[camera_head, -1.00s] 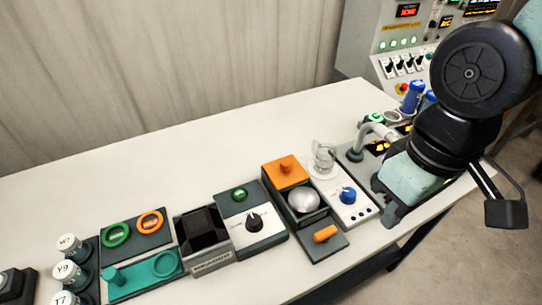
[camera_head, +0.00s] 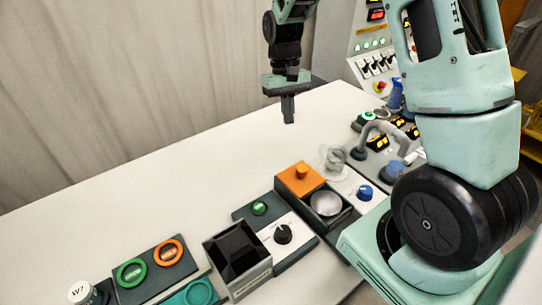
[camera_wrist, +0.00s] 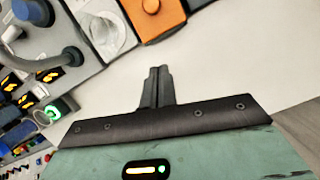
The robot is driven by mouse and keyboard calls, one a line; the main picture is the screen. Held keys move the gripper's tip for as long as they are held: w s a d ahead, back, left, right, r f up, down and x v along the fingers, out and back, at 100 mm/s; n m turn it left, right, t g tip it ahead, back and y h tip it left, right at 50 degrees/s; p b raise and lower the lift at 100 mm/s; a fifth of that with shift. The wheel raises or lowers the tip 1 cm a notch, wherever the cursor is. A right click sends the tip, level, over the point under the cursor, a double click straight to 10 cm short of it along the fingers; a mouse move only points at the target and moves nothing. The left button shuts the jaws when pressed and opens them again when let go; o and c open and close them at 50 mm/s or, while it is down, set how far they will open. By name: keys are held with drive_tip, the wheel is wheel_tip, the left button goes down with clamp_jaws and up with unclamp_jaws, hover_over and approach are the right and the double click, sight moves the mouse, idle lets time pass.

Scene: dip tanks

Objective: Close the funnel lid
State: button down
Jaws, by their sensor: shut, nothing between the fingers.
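No part in view is plainly marked as the funnel or its lid. A clear, glass-like piece (camera_head: 332,158) stands behind the white panel with the blue knob and may be the funnel; its lid cannot be made out. It also shows blurred in the wrist view (camera_wrist: 105,30). Beside it is an orange square cover with a knob (camera_head: 299,178), behind an uncovered silver bowl (camera_head: 326,204) in a dark box. My gripper (camera_head: 288,117) points down over the back of the table, behind these things and touching none. Its fingers are shut and empty, together in the wrist view (camera_wrist: 155,82).
A grey curved pipe (camera_head: 381,127) stands right of the clear piece. A blue knob (camera_head: 365,193), a black dial (camera_head: 283,234) and an open black bin (camera_head: 237,257) line the front. A switch panel (camera_head: 375,60) rises at the back right. The white table (camera_head: 190,165) is bare at back left.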

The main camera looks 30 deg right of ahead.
drive_tip(key=p, duration=0.2)
hover_over(294, 166)
drive_tip(key=w, duration=0.3)
wheel_tip(294, 166, down, 8)
drive_tip(key=f, duration=0.1)
drive_tip(key=s+p, duration=0.1)
drive_tip(key=s, duration=0.2)
drive_tip(key=shift+p, duration=0.3)
drive_tip(key=shift+s+f, duration=0.2)
drive_tip(key=shift+s, duration=0.2)
